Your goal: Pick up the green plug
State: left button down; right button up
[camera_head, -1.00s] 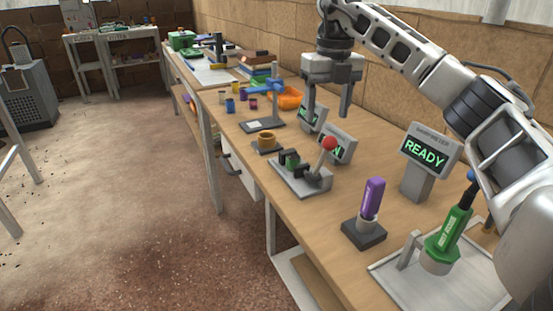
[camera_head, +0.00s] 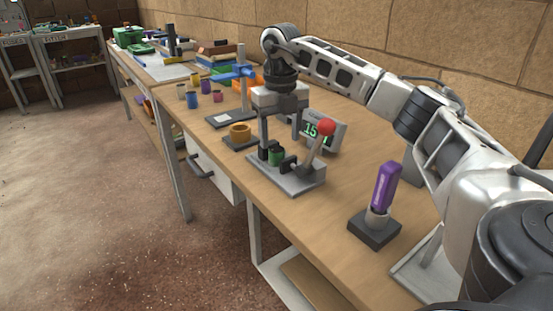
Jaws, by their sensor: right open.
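The green plug (camera_head: 276,156) is a small dark green cylinder. It sits upright in a grey clamp fixture (camera_head: 298,183) with a red-knobbed lever (camera_head: 326,128). My right gripper (camera_head: 280,139) points down just above the fixture. Its two fingers are apart, with nothing seen held between them. The left finger comes down close to the plug, and the right finger is behind the lever side. I cannot tell whether a finger touches the plug. My left gripper is not in view.
A small display (camera_head: 322,130) reading 15 stands behind the fixture. A purple-handled tool (camera_head: 385,188) stands in a dark block at the right front. Several small coloured cylinders (camera_head: 205,86) stand farther back.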

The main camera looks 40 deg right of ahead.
aim_at(277, 150)
jog(key=f, duration=0.2)
jog(key=w+f, duration=0.1)
jog(key=f, duration=0.2)
jog(key=shift+d+f+b, duration=0.1)
jog(key=shift+f+b, duration=0.2)
jog(key=shift+b, duration=0.05)
jog(key=shift+c, duration=0.3)
jog(key=c, duration=1.1)
jog(key=shift+o, duration=0.2)
jog(key=shift+r, duration=0.15)
